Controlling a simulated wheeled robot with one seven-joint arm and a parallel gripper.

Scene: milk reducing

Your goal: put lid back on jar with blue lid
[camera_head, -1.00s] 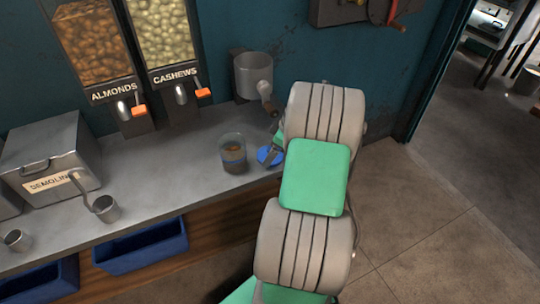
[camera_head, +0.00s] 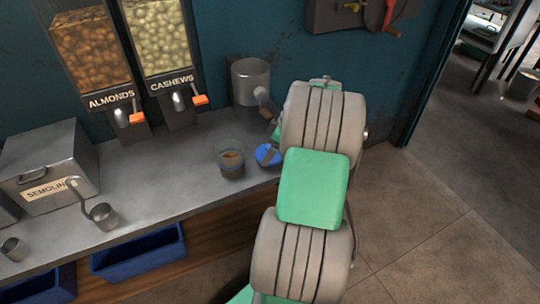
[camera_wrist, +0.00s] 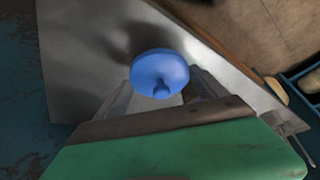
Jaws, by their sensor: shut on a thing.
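The jar (camera_head: 230,158) stands upright and open on the grey counter, with brown contents and a blue band showing through its clear wall. The blue lid (camera_head: 267,154) is just right of the jar, apart from it, at my gripper. In the wrist view the blue lid (camera_wrist: 160,73) sits between the fingertips of my gripper (camera_wrist: 162,92), which is shut on it. The lid appears held above the counter, with a dark shadow beside it. My arm hides most of the gripper in the head view. The jar does not show clearly in the wrist view.
Almond (camera_head: 88,55) and cashew (camera_head: 157,38) dispensers hang at the left. A semolina box (camera_head: 48,165) and a metal scoop (camera_head: 103,214) are on the counter's left. The counter between scoop and jar is clear.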

